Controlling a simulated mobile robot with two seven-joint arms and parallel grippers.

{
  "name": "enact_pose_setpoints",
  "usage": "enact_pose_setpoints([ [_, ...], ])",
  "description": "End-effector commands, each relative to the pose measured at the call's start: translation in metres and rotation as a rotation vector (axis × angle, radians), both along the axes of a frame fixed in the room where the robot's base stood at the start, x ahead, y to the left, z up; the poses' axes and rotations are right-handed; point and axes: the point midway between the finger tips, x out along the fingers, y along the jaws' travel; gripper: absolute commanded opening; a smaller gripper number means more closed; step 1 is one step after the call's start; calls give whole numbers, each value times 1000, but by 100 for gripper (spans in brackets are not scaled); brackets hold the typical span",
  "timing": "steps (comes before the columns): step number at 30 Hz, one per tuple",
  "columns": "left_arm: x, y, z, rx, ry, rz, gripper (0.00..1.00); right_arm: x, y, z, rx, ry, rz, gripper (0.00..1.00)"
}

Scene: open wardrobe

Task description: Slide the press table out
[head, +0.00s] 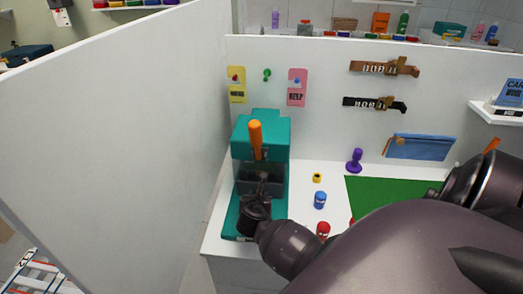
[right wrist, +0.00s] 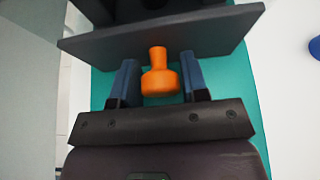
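The teal press (head: 262,135) stands on the white counter against the left partition, with an orange lever (head: 255,138) on its front. Its dark grey press table (head: 262,183) sits low inside, partly hidden by my right gripper (head: 262,192). In the right wrist view, the table's dark plate (right wrist: 215,35) has an orange knob (right wrist: 160,82) on its near side. My right gripper also shows there (right wrist: 160,84), with its two blue-grey fingers on either side of the knob. Narrow gaps seem to remain between fingers and knob. My left gripper is out of view.
A tall white partition (head: 110,130) stands close left of the press. My right arm covers the lower right.

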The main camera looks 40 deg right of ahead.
Motion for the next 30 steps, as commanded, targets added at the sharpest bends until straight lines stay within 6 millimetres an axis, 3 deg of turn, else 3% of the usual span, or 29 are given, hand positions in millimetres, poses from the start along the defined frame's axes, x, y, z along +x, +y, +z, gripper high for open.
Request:
enact_pose_setpoints([
  [1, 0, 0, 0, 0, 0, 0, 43, 0, 0, 0, 0, 0, -1, 33],
  [4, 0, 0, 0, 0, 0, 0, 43, 0, 0, 0, 0, 0, -1, 18],
  [17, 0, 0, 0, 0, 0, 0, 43, -1, 1, 0, 0, 0, -1, 17],
  [30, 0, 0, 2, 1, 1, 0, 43, -16, 19, 0, -1, 1, 0, 17],
])
